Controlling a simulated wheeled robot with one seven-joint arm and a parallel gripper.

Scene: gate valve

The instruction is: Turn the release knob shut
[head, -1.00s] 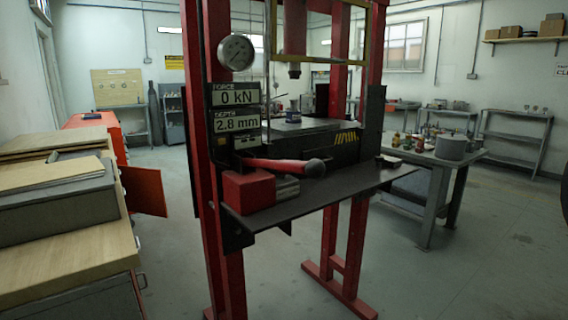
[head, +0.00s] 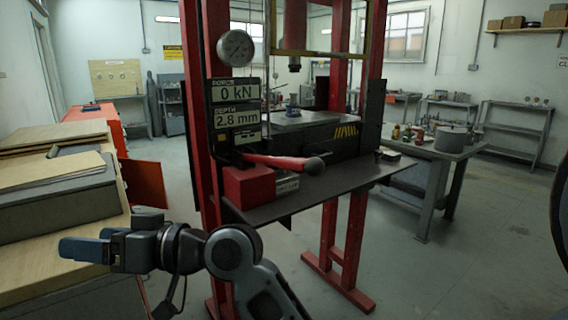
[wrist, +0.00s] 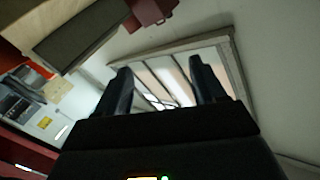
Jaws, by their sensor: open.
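A red press frame (head: 217,180) stands in the middle of the head view. On its shelf sits a red pump block (head: 250,186) with a red lever (head: 275,161) ending in a dark ball (head: 315,166). A pale cylindrical part (head: 288,185) lies beside the block under the lever. I cannot clearly make out the release knob in either view. My gripper (head: 70,248) is at the lower left, pointing left, well apart from the press and in front of the wooden bench. In the wrist view my gripper (wrist: 162,75) is open, with nothing between its fingers.
The press displays (head: 235,101) read 0 kN and 2.8 mm. A dark shelf (head: 340,185) juts out from the press. A wooden-topped bench (head: 60,215) is at left, a cluttered work table (head: 455,150) at right. Open floor lies at lower right. The wrist view faces a window (wrist: 175,75).

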